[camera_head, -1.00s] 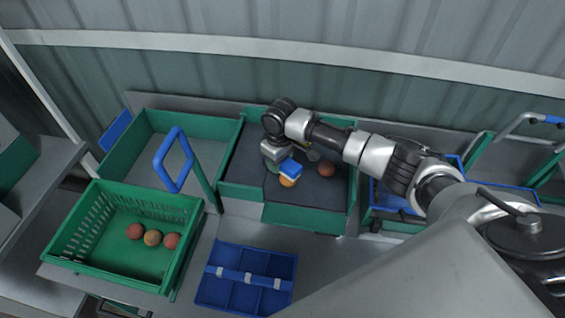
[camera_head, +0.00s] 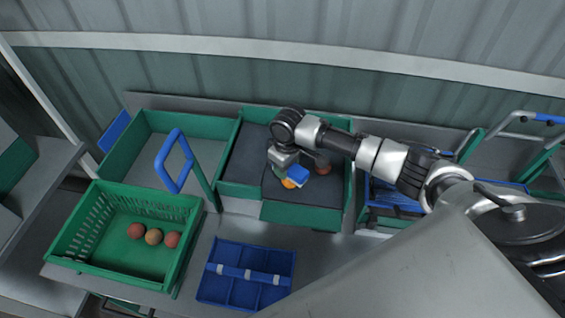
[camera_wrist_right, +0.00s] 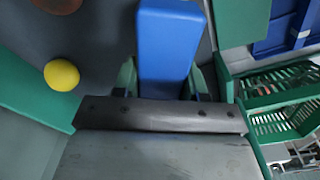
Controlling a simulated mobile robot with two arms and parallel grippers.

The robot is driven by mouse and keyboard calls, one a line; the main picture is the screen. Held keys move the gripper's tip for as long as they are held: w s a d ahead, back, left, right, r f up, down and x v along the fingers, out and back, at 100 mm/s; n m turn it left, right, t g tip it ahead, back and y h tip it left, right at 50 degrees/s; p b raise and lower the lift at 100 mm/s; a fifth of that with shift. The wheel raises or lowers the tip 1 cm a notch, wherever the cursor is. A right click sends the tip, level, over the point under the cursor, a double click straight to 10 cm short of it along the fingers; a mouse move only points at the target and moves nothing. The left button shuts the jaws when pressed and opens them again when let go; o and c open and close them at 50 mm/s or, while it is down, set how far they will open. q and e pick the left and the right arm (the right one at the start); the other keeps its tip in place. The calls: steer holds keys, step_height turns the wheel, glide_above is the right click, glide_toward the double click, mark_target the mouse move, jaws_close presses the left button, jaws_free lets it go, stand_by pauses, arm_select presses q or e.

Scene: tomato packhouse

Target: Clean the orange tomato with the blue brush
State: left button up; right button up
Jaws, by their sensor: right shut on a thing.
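My right gripper (camera_head: 285,166) is shut on the blue brush (camera_head: 298,175), low over the dark bed of the green-walled station. In the right wrist view the brush (camera_wrist_right: 166,45) sticks out between the two green fingers (camera_wrist_right: 163,82). My left gripper is not in view.
A green crate (camera_head: 103,268) with three tomatoes stands at left. A blue divided tray (camera_head: 214,285) lies in front. A blue handle (camera_head: 160,165) rises between crate and bed.

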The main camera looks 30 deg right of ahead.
steer(key=shift+s+d+f, duration=0.25)
steer(key=shift+s+f, duration=0.05)
steer(key=shift+s, duration=0.3)
steer(key=shift+f, duration=0.1)
steer(key=shift+c, duration=0.4)
steer(key=shift+w+a, duration=0.1)
steer(key=shift+w, duration=0.3)
steer(key=shift+w+a+b, duration=0.3)
steer(key=shift+w+b, duration=0.05)
steer(key=shift+w, duration=0.35)
steer(key=shift+w+a+b, duration=0.25)
steer(key=shift+w+b, duration=0.1)
steer(key=shift+w, duration=0.35)
steer(key=shift+w+a, duration=0.2)
steer(key=shift+w, duration=0.35)
